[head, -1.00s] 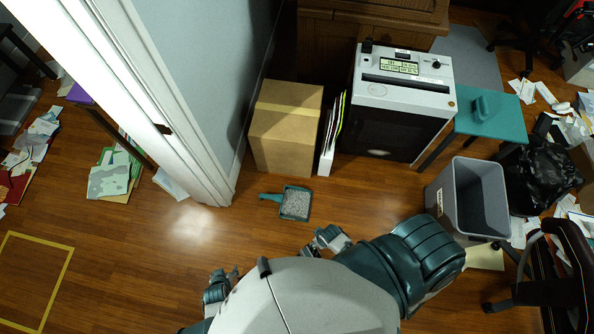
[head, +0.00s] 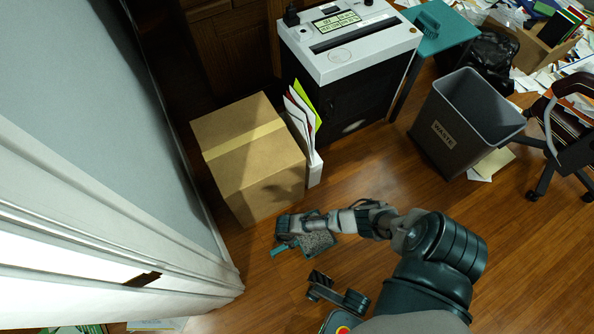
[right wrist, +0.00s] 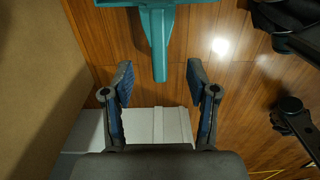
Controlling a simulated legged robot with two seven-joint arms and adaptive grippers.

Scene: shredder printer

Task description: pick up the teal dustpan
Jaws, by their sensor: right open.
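The teal dustpan (head: 318,240) lies on the wooden floor in front of the cardboard box, with grey bits in its pan. My right arm partly covers it in the head view. In the right wrist view the dustpan's teal handle (right wrist: 159,48) points down toward my right gripper (right wrist: 160,80). Its end lies between the two fingertips in the picture, with clear gaps on both sides. My right gripper also shows in the head view (head: 284,224), open and empty.
The cardboard box (head: 247,160) stands just behind the dustpan, beside a white file holder (head: 314,170). The shredder (head: 345,90) stands behind. A waste bin (head: 465,120) is at the right. A white door frame (head: 90,220) fills the left. Floor right of my arm is clear.

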